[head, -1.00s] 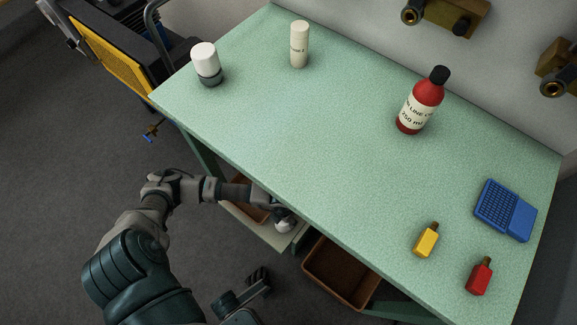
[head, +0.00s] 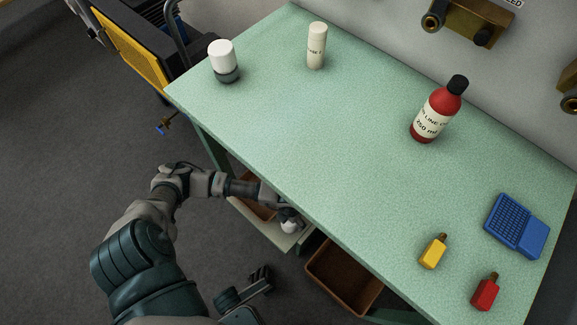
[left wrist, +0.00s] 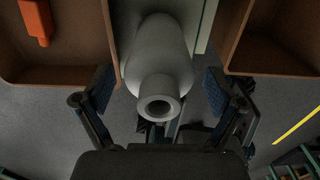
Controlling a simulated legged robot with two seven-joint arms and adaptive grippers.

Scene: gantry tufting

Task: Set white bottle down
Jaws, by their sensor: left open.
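A white bottle (left wrist: 160,62) with an open round neck shows between my left gripper's (left wrist: 160,90) two dark finger pads in the left wrist view. The pads are apart, with a gap on both sides of the bottle. The table edge partly hides my left gripper there. My right gripper is not seen.
The green table (head: 290,130) carries a white-and-grey jar (head: 223,62), a cream bottle (head: 317,46), a red bottle (head: 437,112), small yellow (head: 433,252) and red (head: 485,293) bottles and a blue box (head: 517,226). A brown bin (head: 343,277) is below the table.

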